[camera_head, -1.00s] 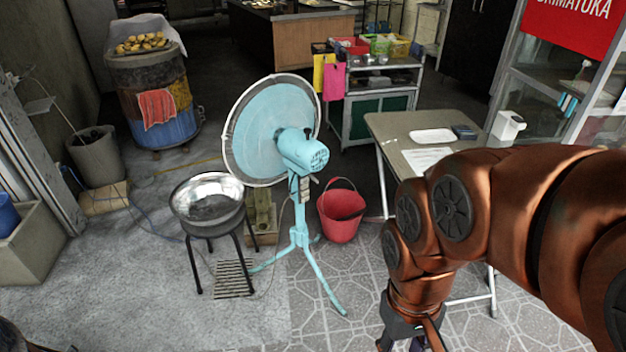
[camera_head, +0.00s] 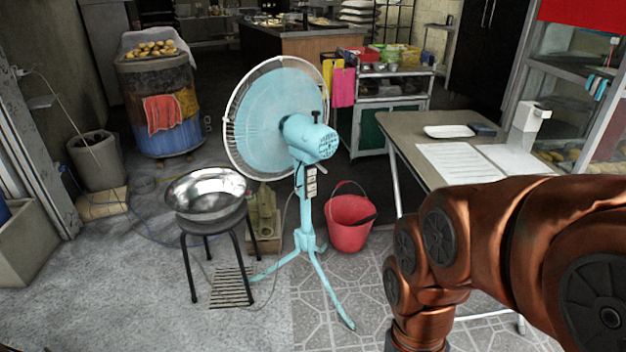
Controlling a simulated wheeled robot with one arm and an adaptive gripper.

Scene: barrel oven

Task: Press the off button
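A light blue pedestal fan (camera_head: 274,120) stands in the middle of the view, its round head facing away to the left and its motor housing towards me. A small pale switch panel with several buttons (camera_head: 311,182) is on its post below the motor. The buttons are too small to tell which is the off button. My copper-coloured arm comes in from the lower right, to the right of the fan and apart from it. My gripper is below the picture's bottom edge and out of sight.
A metal bowl on a black stool (camera_head: 206,222) stands left of the fan. A red bucket (camera_head: 349,225) stands behind its base to the right. A table (camera_head: 418,131) with papers is at the right. Paved floor in front of the fan is clear.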

